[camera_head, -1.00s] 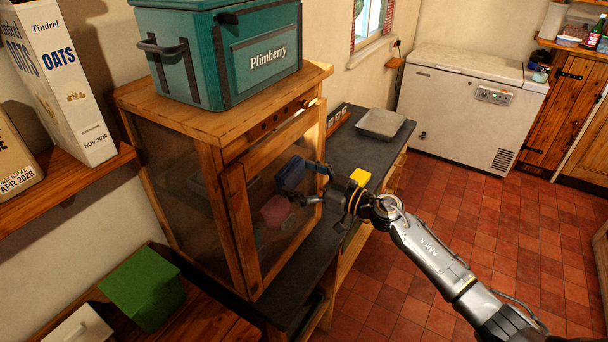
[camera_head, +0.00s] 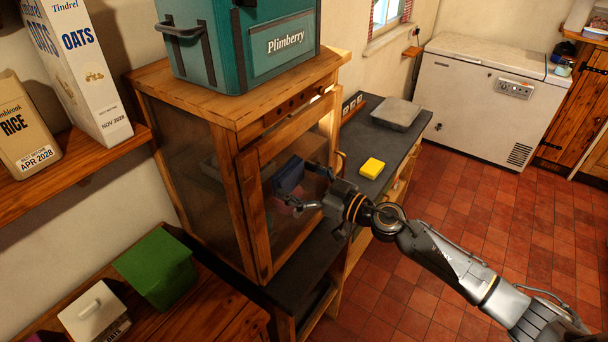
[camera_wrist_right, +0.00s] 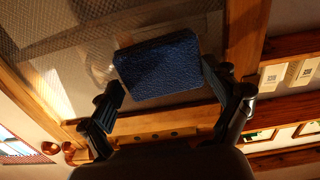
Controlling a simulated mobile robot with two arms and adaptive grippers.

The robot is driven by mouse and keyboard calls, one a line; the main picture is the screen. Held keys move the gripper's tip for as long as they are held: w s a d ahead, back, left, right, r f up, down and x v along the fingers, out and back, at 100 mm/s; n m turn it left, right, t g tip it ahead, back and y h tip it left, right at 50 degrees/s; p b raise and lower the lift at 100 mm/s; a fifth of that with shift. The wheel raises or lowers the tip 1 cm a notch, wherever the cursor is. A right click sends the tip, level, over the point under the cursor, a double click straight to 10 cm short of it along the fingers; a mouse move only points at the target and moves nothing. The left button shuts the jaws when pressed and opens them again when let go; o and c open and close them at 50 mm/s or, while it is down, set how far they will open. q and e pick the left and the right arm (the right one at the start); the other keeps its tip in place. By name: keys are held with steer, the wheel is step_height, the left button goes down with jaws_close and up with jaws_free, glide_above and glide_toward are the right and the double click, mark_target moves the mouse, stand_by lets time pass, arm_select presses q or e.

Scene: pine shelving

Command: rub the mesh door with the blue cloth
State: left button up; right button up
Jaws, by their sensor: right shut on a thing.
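The blue cloth (camera_head: 289,176) is a folded dark blue pad held up in front of the mesh door (camera_head: 294,228) of the wooden cabinet. My right gripper (camera_head: 302,188) is shut on the cloth. In the right wrist view the blue cloth (camera_wrist_right: 158,64) sits between the two fingers of the right gripper (camera_wrist_right: 166,88), with mesh and wooden frame behind it. The cloth is at or very near the mesh; I cannot tell whether it touches. My left gripper is not in view.
A teal Plimberry box (camera_head: 242,50) stands on the cabinet. A yellow sponge (camera_head: 372,167) and a grey tray (camera_head: 396,114) lie on the dark counter. A green box (camera_head: 157,268) and a white lidded container (camera_head: 94,310) stand at lower left. Red tiled floor is open on the right.

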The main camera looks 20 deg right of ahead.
steer(key=shift+s+a, duration=0.1)
steer(key=shift+a, duration=0.1)
steer(key=shift+d, duration=0.1)
steer(key=shift+s+d+f, duration=0.15)
steer(key=shift+s+d, duration=0.3)
steer(key=shift+s, duration=0.15)
steer(key=shift+b+v, duration=0.6)
steer(key=shift+v, duration=1.55)
steer(key=shift+d, duration=0.1)
steer(key=v, duration=0.3)
